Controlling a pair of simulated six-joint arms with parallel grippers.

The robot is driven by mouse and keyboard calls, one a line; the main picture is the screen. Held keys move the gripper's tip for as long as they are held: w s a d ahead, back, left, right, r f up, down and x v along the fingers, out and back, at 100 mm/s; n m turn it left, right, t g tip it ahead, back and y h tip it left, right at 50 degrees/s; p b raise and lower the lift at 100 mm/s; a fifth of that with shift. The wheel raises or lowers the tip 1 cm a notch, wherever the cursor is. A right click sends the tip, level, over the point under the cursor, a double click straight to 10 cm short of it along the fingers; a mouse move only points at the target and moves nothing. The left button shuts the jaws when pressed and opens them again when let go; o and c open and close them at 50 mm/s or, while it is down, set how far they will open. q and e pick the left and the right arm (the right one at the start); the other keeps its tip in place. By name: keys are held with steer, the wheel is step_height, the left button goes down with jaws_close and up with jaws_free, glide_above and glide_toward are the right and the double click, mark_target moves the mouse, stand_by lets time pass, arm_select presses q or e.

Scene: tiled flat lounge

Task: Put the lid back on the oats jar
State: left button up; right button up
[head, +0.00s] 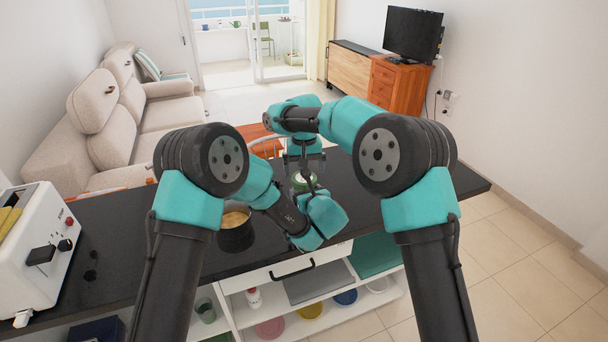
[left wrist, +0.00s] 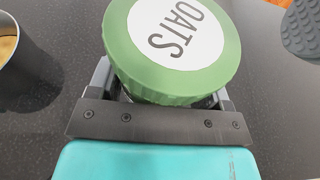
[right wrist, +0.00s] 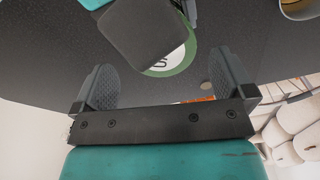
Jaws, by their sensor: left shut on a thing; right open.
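The green lid with a white "OATS" label (left wrist: 178,38) sits over the oats jar, whose body is mostly hidden beneath it. The lid also shows in the head view (head: 304,181) above the dark counter. My left gripper (left wrist: 165,92) is shut on the jar, its fingers below the lid's rim. I cannot tell whether the lid is fully seated. My right gripper (right wrist: 163,62) is open and empty, pointing down near the lid. In the right wrist view part of the lid (right wrist: 178,62) shows beyond its fingers, partly covered by my left gripper.
A dark pot (head: 236,236) with tan contents stands on the counter (head: 395,210), left of the jar; the left wrist view also shows it (left wrist: 30,75). A white toaster (head: 32,255) stands at the far left. The counter's right end is clear.

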steer(key=shift+r, duration=0.5)
steer(key=shift+c, duration=0.8)
step_height(320, 180, up, 4)
steer(key=n, duration=0.6)
steer(key=shift+f+n, duration=0.25)
steer(key=shift+n, duration=0.15)
steer(key=shift+f, duration=0.1)
steer(key=shift+f, duration=3.9)
steer(key=shift+c, duration=0.4)
